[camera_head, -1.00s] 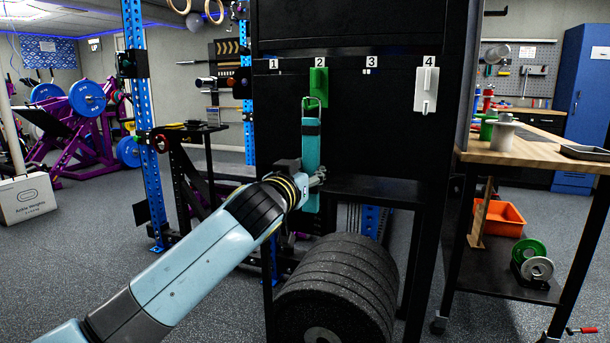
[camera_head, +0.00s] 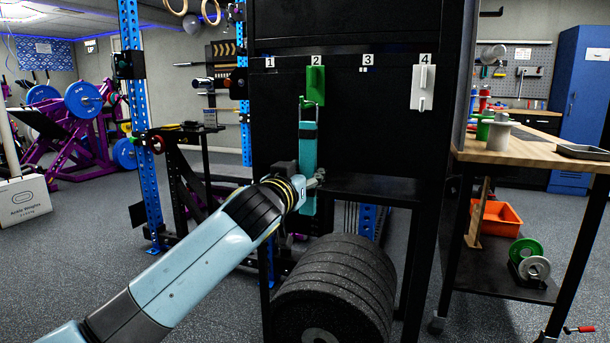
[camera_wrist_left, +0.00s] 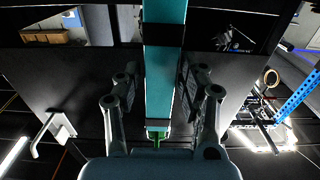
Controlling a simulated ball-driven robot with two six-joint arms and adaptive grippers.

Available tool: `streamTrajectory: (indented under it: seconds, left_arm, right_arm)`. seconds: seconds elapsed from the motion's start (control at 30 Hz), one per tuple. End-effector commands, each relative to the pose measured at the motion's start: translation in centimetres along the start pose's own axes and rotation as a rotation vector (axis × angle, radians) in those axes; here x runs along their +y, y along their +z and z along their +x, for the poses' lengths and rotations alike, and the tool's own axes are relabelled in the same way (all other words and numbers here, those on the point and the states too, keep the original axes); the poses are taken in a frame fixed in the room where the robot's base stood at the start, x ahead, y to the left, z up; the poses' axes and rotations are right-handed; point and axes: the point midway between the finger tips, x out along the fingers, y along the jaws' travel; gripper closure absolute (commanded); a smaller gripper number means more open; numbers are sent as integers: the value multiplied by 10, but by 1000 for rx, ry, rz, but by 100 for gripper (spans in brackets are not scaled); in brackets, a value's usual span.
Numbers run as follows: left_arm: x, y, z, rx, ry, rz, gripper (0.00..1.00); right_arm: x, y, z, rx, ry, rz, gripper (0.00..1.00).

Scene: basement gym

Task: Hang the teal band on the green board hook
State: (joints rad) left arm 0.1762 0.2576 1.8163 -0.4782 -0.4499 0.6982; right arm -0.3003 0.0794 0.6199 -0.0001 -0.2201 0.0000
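The teal band (camera_head: 308,150) hangs upright in front of the black rack, below label 2. Its top loop is at the lower prong of the green board hook (camera_head: 315,80) and appears to be around it; the exact contact is too small to tell. My left gripper (camera_head: 316,180) is at the band's lower part. In the left wrist view, the band (camera_wrist_left: 164,75) runs between the two fingers of the gripper (camera_wrist_left: 162,75), with gaps visible on both sides, so it looks open. The green hook's end (camera_wrist_left: 157,135) shows at the band's far end. My right gripper is not in view.
A white hook (camera_head: 424,88) is on the board under label 4. Black weight plates (camera_head: 335,290) stand below the band. A wooden-topped workbench (camera_head: 510,148) is at the right, with an orange bin (camera_head: 497,216) on its lower shelf. Purple gym equipment is far left.

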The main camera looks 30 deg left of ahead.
Motion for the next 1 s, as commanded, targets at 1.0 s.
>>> streamTrajectory:
  seconds: [1.0]
  left_arm:
    - [0,1,-108,-2,0,0,40]
  right_arm:
    - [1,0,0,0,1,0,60]
